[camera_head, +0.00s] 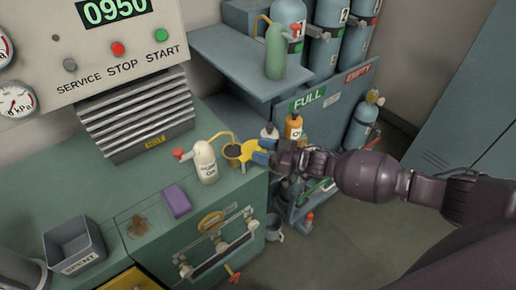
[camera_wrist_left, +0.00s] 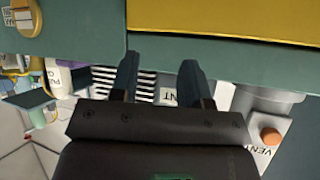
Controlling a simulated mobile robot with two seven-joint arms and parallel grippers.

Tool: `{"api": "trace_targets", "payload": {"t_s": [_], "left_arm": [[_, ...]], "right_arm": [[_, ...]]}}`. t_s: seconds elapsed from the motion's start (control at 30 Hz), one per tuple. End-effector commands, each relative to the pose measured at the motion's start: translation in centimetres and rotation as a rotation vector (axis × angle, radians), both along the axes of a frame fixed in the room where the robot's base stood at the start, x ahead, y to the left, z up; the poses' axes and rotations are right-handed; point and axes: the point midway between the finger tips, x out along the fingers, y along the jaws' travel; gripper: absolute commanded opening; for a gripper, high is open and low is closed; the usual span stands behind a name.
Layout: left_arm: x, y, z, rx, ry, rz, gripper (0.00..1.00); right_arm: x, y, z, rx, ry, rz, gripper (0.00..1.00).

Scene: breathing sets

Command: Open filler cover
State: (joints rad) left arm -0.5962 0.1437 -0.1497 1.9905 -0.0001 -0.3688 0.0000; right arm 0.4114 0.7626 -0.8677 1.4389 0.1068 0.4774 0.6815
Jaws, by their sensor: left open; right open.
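I cannot tell for sure which part is the filler cover. A yellow round fitting (camera_head: 233,152) with a dark top sits at the right end of the green bench. My right gripper (camera_head: 262,151) is beside it on the right, its blue fingertips spread near a yellow piece next to the fitting. I cannot tell whether they touch it. The bench front below has a round yellow plate (camera_head: 210,222) and a panel with knobs and a handle. My left gripper (camera_wrist_left: 157,78) shows in the left wrist view, open and empty, below a green edge and a yellow panel (camera_wrist_left: 225,18).
A purple block (camera_head: 176,201) and a grey SPENT bin (camera_head: 75,246) are further left. A shelf (camera_head: 235,60) and blue cylinders (camera_head: 325,40) stand behind. Open floor lies at the right.

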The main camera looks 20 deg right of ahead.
Motion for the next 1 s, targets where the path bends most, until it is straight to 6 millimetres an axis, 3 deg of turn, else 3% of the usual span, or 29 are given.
{"api": "trace_targets", "payload": {"t_s": [0.2, 0.5, 0.8, 1.0], "left_arm": [[-0.01, 0.0, 0.0, 0.0, 0.0, 0.0, 0.43], [-0.35, 0.04, -0.18, 0.0, 0.007, 0.002, 0.43], [-0.55, 0.05, -0.27, -0.002, 0.011, 0.003, 0.43], [-0.45, 0.02, -0.17, -0.002, 0.008, 0.003, 0.43]], "right_arm": [[0.81, 1.09, -0.02, -0.001, 0.001, -0.001, 0.47], [0.87, 1.17, 0.0, -0.001, 0.0, 0.0, 0.45], [0.86, 1.16, 0.01, -0.001, 0.0, 0.0, 0.0], [0.83, 1.16, 0.02, 0.0, 0.0, -0.002, 0.0]]}}
